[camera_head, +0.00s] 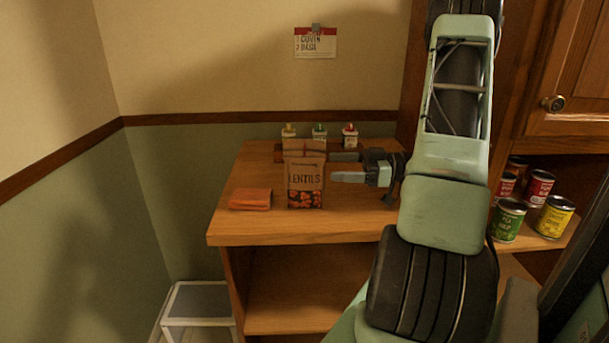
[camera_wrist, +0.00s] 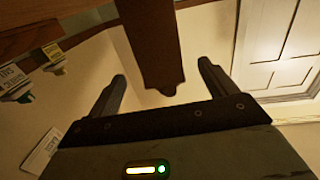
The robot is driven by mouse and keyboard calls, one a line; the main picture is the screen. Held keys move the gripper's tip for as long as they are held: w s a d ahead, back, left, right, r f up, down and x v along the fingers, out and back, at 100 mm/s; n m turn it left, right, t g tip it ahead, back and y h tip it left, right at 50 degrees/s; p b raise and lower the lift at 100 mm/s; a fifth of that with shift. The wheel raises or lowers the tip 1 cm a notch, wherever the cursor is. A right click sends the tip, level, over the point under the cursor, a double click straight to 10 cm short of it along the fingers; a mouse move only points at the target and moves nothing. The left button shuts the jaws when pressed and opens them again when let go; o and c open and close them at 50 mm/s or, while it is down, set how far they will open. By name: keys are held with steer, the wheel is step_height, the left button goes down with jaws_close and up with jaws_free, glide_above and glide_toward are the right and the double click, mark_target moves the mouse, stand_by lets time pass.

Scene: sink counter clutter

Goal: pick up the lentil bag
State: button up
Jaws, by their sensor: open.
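The lentil bag (camera_head: 303,181) is a brown paper bag with a "LENTILS" label and a picture of red and orange pieces on its lower front. It stands upright on the wooden counter (camera_head: 340,228). My gripper (camera_head: 333,167) is just right of the bag, with its two fingers pointing left towards it. The fingers are apart and nothing is seen held. Whether a fingertip touches the bag cannot be told. In the wrist view my gripper (camera_wrist: 161,72) is open, with a dark brown shape beyond the fingers that I cannot identify.
Three small bottles (camera_head: 320,131) with coloured caps stand behind the bag. A folded orange-brown item (camera_head: 250,199) lies to its left. Several cans (camera_head: 509,221) stand on a shelf at the right. A step stool (camera_head: 199,301) is at lower left. The counter front is clear.

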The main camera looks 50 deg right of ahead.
mark_target(305, 165)
steer(key=p+x, duration=0.1)
steer(key=x, duration=0.7)
steer(key=shift+w+a, duration=0.25)
steer(key=shift+w, duration=0.1)
steer(key=shift+c, duration=0.4)
steer(key=c, duration=1.4)
